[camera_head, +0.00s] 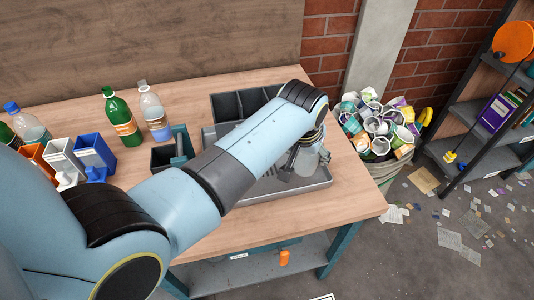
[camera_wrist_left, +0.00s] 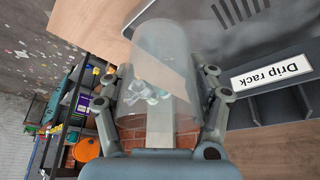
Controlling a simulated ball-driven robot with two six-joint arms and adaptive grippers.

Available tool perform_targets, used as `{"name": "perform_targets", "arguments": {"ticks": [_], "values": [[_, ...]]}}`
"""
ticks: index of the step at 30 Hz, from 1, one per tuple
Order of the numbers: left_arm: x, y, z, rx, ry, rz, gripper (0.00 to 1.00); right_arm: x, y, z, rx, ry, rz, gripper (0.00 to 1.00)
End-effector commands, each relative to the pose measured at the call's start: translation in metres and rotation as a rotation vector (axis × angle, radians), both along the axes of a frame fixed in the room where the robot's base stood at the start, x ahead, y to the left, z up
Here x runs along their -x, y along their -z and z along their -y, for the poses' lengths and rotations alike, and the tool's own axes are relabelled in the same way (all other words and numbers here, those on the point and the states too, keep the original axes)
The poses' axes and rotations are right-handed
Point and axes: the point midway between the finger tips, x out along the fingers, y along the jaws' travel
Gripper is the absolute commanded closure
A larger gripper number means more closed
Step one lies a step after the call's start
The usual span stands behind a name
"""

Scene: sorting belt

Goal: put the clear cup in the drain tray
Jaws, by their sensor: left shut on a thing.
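The clear cup (camera_head: 307,163) is see-through and hangs in my left gripper (camera_head: 306,147) at the right end of the grey drain tray (camera_head: 300,189). In the left wrist view the cup (camera_wrist_left: 160,50) fills the space between the two fingers of my left gripper (camera_wrist_left: 165,75), which is shut on it. The tray (camera_wrist_left: 240,45) shows there with slots and a "Drip rack" label. I cannot tell whether the cup touches the tray. My left forearm hides much of the tray in the head view. My right gripper is not in view.
Grey compartments (camera_head: 228,107) stand behind the tray. Green (camera_head: 121,118) and clear (camera_head: 154,112) bottles and small orange, white and blue bins (camera_head: 95,152) stand at the left. A bin full of used cups (camera_head: 380,128) is right of the table. The table's front right corner (camera_head: 355,205) is bare.

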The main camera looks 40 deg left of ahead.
Motion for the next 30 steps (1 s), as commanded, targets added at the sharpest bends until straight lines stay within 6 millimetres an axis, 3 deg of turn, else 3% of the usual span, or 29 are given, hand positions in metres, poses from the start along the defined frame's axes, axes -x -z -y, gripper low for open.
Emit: {"name": "perform_targets", "arguments": {"ticks": [3, 9, 14, 22, 30], "values": [[0.001, 0.017, -0.025, -0.007, -0.003, -0.003, 0.66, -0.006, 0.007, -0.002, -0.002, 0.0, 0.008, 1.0], [0.001, 0.054, -0.075, -0.008, -0.002, -0.001, 0.66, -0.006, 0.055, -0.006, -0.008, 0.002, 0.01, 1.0], [0.001, 0.068, -0.103, -0.005, -0.002, 0.0, 0.66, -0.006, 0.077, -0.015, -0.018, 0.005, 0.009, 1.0], [0.001, 0.076, -0.112, -0.001, 0.0, -0.001, 0.66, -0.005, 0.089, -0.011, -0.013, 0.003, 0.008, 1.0], [0.002, 0.109, -0.112, -0.002, -0.001, -0.001, 0.66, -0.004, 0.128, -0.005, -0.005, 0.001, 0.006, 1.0]]}}
